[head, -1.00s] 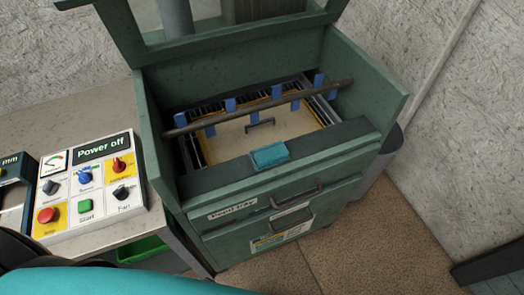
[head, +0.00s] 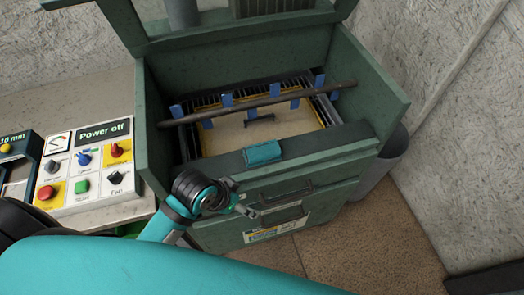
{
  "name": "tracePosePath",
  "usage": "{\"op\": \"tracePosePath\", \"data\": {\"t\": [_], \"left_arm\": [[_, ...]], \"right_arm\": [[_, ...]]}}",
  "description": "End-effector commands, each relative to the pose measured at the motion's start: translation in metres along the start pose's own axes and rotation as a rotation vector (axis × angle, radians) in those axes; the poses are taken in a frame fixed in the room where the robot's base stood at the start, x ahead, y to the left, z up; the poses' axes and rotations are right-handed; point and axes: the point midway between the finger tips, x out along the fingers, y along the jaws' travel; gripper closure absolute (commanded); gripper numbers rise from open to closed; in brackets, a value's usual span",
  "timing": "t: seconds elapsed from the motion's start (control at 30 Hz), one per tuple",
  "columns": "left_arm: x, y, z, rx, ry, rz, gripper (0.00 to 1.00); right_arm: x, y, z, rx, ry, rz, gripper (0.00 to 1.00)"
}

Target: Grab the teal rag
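The teal rag (head: 263,153) lies folded on the front ledge of the green machine (head: 340,150), in the head view. My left gripper (head: 246,198) is in front of the machine, below and to the left of the rag, apart from it. Its fingers look spread, with nothing between them, though they are small in the view. My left arm comes in from the lower left and covers part of the machine's lower front. My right gripper is not in view.
A dark bar (head: 260,103) with blue clips crosses the machine's open bay behind the rag. A control panel (head: 88,165) reading "Power off" stands on the bench at left. Drawer handles (head: 287,194) stick out below the ledge. A grey bin (head: 388,160) stands at right.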

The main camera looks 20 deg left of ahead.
Motion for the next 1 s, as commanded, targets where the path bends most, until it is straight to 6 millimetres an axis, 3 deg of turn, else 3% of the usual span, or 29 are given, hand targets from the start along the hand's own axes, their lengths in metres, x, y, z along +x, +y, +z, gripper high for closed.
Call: {"op": "tracePosePath", "data": {"t": [0.23,0.43,0.6,0.77,0.87,1.0], "left_arm": [[-0.018,0.000,-0.083,0.254,0.074,0.107,0.11],[-0.056,-0.026,-0.137,0.467,0.042,0.161,0.11],[-0.090,-0.057,-0.158,0.532,-0.010,0.175,0.11],[-0.109,-0.071,-0.165,0.541,-0.034,0.183,0.11],[-0.107,-0.073,-0.165,0.541,-0.041,0.189,0.11],[-0.084,-0.068,-0.163,0.541,-0.043,0.193,0.11]], "right_arm": [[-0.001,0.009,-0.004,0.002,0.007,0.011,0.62],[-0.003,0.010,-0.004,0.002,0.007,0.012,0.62],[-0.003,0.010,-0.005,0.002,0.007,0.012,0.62],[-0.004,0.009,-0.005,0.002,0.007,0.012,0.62],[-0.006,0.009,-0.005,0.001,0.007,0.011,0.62],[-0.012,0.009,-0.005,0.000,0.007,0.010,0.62]]}}
